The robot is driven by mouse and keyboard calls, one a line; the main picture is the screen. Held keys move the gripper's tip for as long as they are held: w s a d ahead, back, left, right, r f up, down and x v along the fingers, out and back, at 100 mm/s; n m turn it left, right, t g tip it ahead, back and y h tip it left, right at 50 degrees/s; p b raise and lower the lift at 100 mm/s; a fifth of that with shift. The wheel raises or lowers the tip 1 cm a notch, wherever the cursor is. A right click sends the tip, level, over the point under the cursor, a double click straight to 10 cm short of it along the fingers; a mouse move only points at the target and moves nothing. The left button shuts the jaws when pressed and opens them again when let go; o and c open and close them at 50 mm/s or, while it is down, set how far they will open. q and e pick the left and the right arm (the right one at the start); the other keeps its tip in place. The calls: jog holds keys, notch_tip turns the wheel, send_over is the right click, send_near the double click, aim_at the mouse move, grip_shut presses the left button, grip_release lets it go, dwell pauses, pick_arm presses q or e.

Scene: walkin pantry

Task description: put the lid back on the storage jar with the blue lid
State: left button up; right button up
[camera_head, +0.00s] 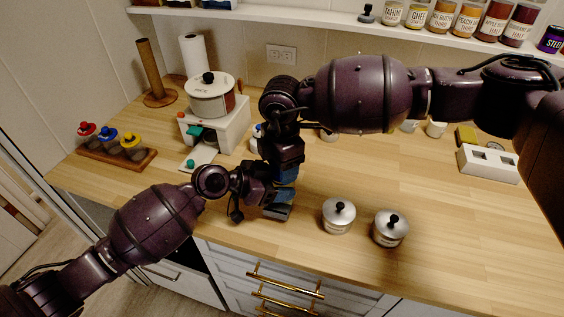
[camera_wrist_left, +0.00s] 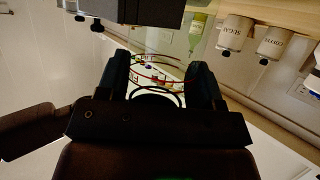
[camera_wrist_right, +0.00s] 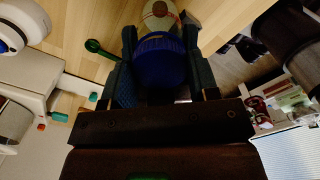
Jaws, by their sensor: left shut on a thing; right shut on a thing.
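My right gripper (camera_wrist_right: 158,72) is shut on a blue lid (camera_wrist_right: 160,58), a ridged round cap between its fingers. A pale, rounded thing with red lines (camera_wrist_right: 160,14) shows just past the lid; it may be part of the jar. My left gripper (camera_wrist_left: 160,78) is shut on a clear glass jar (camera_wrist_left: 158,70) with red curved lines. In the head view, my left gripper (camera_head: 279,204) is low over the counter's front edge, and my right gripper (camera_head: 284,178) is just above it. The arms and grippers hide jar and lid there. I cannot tell whether lid and jar touch.
Two metal tins (camera_head: 339,216) (camera_head: 390,229) with black knobs stand right of the grippers. A wooden rack (camera_head: 120,158) holds red-, blue- and yellow-topped jars at left. A canister (camera_head: 210,101) sits on a white stand. A white slotted block (camera_head: 488,164) is at right.

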jog(key=shift+f, duration=0.1)
pick_arm(q)
grip_shut()
pick_arm(e)
jog(key=shift+m, duration=1.6)
jog(key=o, duration=0.9)
jog(key=shift+r, duration=2.25)
jog(key=o, duration=0.4)
jog(key=shift+c, duration=0.2)
